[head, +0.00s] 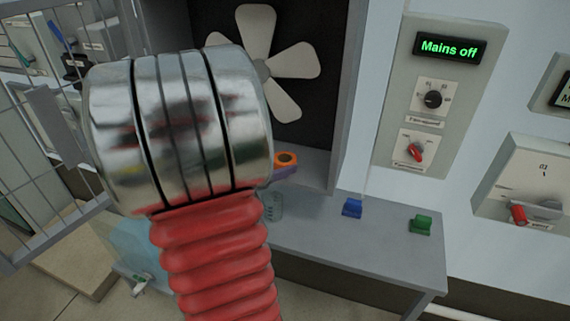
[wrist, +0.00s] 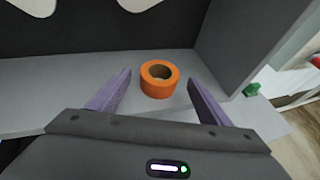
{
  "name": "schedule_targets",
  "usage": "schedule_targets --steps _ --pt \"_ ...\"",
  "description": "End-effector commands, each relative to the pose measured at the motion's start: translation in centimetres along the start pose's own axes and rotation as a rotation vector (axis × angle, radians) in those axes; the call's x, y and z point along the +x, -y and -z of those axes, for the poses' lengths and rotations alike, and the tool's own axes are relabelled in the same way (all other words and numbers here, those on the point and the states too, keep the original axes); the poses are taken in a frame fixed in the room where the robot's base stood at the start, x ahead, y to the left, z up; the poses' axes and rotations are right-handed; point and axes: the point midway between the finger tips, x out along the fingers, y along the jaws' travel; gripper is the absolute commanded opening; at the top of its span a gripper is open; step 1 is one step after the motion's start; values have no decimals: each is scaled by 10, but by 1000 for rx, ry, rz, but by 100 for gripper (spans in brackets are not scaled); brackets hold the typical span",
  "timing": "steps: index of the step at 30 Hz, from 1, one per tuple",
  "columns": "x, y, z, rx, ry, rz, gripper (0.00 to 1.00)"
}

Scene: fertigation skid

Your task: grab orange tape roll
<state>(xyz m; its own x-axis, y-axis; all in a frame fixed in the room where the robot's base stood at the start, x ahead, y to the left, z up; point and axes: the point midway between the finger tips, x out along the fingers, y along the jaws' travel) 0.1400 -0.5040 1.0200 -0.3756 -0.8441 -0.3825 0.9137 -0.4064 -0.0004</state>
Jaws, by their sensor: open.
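The orange tape roll (wrist: 159,89) lies flat on a grey ledge, its hole facing up, in the wrist view. My gripper (wrist: 160,93) has its two purple fingers spread apart, one to the left and one to the right of the roll. The fingers do not visibly touch the roll, and nothing is between them but the roll a little beyond. In the head view the roll (head: 286,159) shows just right of my metal wrist, with a purple finger (head: 285,172) in front of it. My arm hides most of the gripper there.
A fan (head: 262,66) in a dark housing stands behind the roll. The grey shelf (head: 345,248) holds a blue object (head: 352,207) and a green object (head: 420,224). A panel reading "Mains off" (head: 450,47) is on the wall. A wire cage (head: 60,130) is at left.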

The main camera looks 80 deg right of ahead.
Motion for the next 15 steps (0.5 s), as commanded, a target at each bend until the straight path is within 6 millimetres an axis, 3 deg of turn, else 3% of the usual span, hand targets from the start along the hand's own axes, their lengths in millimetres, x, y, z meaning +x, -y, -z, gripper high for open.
schedule_targets --steps 9,15 --pt "1 0 0 0 0 1 72" --pt "18 1 0 1 -1 3 72"
